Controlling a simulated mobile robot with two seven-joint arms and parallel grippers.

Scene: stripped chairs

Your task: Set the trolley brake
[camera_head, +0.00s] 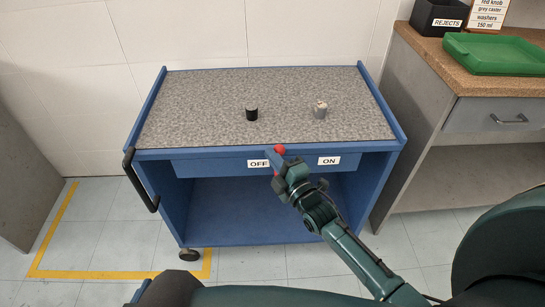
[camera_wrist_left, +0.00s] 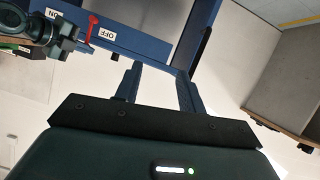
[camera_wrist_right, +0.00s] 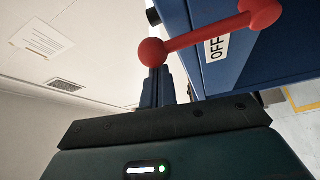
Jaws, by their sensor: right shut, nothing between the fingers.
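The blue trolley (camera_head: 290,205) has a grey speckled top. Its front carries a red brake lever (camera_head: 280,150) between an OFF label (camera_head: 258,163) and an ON label (camera_head: 329,161), close to OFF.
A black cylinder (camera_head: 252,113) and a small grey caster (camera_head: 320,110) stand on the trolley top. A black handle (camera_head: 138,180) sticks out at its left. A workbench (camera_head: 445,140) with a green tray (camera_head: 495,54) and a REJECTS bin (camera_head: 440,17) stands at right.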

